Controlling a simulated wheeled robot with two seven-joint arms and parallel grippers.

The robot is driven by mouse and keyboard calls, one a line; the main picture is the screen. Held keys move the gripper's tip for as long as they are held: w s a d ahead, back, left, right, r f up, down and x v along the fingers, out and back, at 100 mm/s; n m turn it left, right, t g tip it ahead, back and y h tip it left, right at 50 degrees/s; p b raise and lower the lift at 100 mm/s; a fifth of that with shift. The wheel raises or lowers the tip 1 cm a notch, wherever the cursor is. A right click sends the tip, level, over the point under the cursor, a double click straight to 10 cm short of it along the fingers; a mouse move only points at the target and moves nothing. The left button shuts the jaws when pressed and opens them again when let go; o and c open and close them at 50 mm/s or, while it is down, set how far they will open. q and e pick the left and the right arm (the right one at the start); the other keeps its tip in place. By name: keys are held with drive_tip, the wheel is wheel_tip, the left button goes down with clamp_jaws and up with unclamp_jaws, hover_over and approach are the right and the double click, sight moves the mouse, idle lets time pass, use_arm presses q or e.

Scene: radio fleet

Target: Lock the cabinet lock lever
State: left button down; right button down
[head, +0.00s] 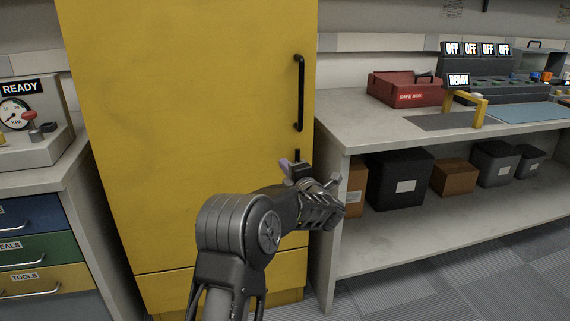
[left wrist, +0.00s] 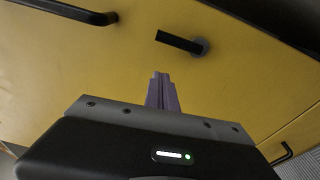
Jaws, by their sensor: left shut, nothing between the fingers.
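The yellow cabinet (head: 190,120) stands shut in front of me. Its black lock lever (head: 297,155) shows just above my left gripper in the head view, with its lower part hidden. In the left wrist view the lock lever (left wrist: 178,41) is a short black bar on a grey round pivot, roughly in line with the long door handle. My left gripper (head: 285,163) is shut and empty, close to the cabinet front by the lever. Its purple fingertips (left wrist: 161,78) show apart from the lever in the left wrist view. My right gripper is not in view.
The long black door handle (head: 300,93) is above the lever. A grey workbench (head: 360,125) with boxes on its lower shelf stands close on the right. A drawer unit (head: 40,245) stands on the left. Another small black handle (left wrist: 282,155) shows low on the cabinet.

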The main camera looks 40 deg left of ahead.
use_arm(q)
drive_tip(key=v, duration=0.6)
drive_tip(key=shift+s+p, duration=0.2)
drive_tip(key=shift+p, duration=0.1)
drive_tip(key=shift+d+f, duration=0.1)
drive_tip(key=shift+f, duration=0.05)
